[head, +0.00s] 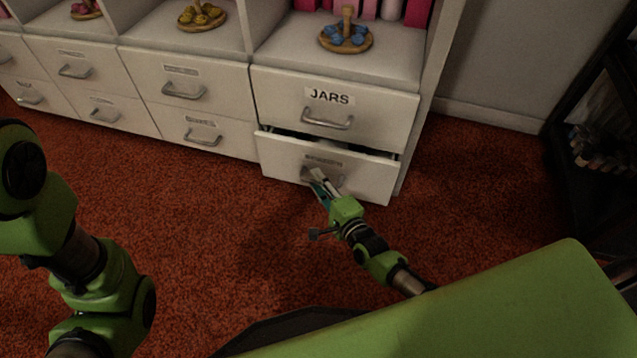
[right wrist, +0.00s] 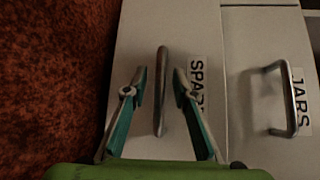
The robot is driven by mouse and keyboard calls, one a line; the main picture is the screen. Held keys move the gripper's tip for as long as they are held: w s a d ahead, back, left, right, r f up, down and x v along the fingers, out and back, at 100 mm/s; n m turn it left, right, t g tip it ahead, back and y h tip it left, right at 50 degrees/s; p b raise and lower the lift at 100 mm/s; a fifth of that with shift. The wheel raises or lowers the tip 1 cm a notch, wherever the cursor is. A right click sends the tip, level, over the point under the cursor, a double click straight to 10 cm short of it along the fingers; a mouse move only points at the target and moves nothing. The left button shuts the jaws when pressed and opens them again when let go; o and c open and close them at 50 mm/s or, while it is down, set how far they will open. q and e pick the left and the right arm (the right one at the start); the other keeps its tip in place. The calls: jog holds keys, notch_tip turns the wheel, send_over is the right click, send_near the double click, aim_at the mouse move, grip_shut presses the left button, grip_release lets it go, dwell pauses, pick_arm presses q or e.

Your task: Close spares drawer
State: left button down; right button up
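The spares drawer (head: 365,176) is the bottom right drawer of the white cabinet and stands partly open, with a dark gap along its top edge. Its front also fills the middle of the right wrist view (right wrist: 185,25), with a label that reads "SPA" before a finger hides the rest. My right gripper (right wrist: 158,85) is open, with one finger on each side of the drawer's metal handle (right wrist: 161,75). I cannot tell whether the fingers touch the handle. My left gripper is not in view; only my left arm shows at the left of the head view.
The JARS drawer (head: 375,103) above is shut, with its own handle (head: 328,120). Several other shut drawers run to the left. A wooden stand with blue pieces (head: 346,38) sits on the shelf. A dark shelf unit (head: 590,130) stands at the right. Red carpet (head: 220,220) in front is clear.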

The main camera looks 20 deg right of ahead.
aim_at(324, 173)
grip_shut()
jog(key=w+d+b, duration=0.1)
jog(key=w, duration=0.1)
jog(key=w+d+b, duration=0.1)
jog(key=shift+w+d+f, duration=0.15)
jog(key=shift+w+d, duration=0.15)
jog(key=shift+w, duration=0.05)
jog(key=shift+d+r, duration=0.1)
jog(key=shift+r, duration=0.1)
grip_release()
jog(key=shift+w, duration=0.1)
jog(key=v, duration=1.2)
